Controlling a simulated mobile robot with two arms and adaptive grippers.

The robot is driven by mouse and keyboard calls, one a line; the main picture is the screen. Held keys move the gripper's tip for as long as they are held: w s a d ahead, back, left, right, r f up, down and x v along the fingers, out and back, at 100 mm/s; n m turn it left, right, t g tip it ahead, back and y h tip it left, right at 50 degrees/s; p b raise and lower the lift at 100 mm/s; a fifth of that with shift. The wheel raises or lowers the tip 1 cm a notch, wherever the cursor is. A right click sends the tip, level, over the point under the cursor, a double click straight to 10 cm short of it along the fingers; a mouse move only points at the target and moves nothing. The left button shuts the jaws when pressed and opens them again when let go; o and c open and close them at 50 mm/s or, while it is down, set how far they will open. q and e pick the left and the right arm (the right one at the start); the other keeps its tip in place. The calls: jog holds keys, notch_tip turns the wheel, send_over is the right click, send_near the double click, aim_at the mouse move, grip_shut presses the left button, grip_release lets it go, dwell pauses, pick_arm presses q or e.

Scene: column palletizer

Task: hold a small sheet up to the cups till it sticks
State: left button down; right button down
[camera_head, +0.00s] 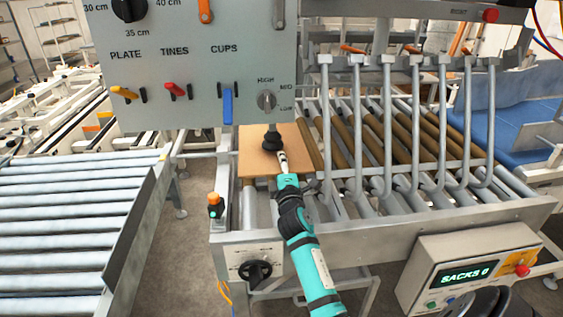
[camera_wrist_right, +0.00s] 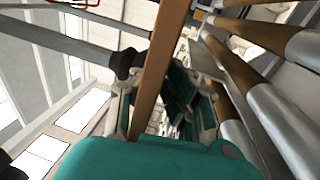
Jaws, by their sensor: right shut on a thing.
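The small sheet (camera_head: 255,165) is a flat tan-brown square below the grey control panel in the head view. In the right wrist view the sheet (camera_wrist_right: 165,55) shows edge-on as a brown strip. My right gripper (camera_head: 282,162) is shut on its near edge. A black suction cup (camera_head: 271,138) on a rod is at the sheet's upper face. In the wrist view the cup (camera_wrist_right: 125,63) is at the sheet's left face, touching or very close; I cannot tell which, nor whether it sticks. My left gripper is not in view.
The panel carries a blue CUPS lever (camera_head: 227,106), a red TINES lever (camera_head: 176,90) and a HIGH/MID/LOW knob (camera_head: 267,100). Curved metal tines (camera_head: 388,130) stand over brown rollers right of the sheet. A roller conveyor (camera_head: 65,220) is at left. A counter box (camera_head: 470,272) reads SACKS 0.

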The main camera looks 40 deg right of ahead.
jog(key=shift+r+p, duration=0.5)
jog(key=shift+r, duration=0.15)
dwell(0.4)
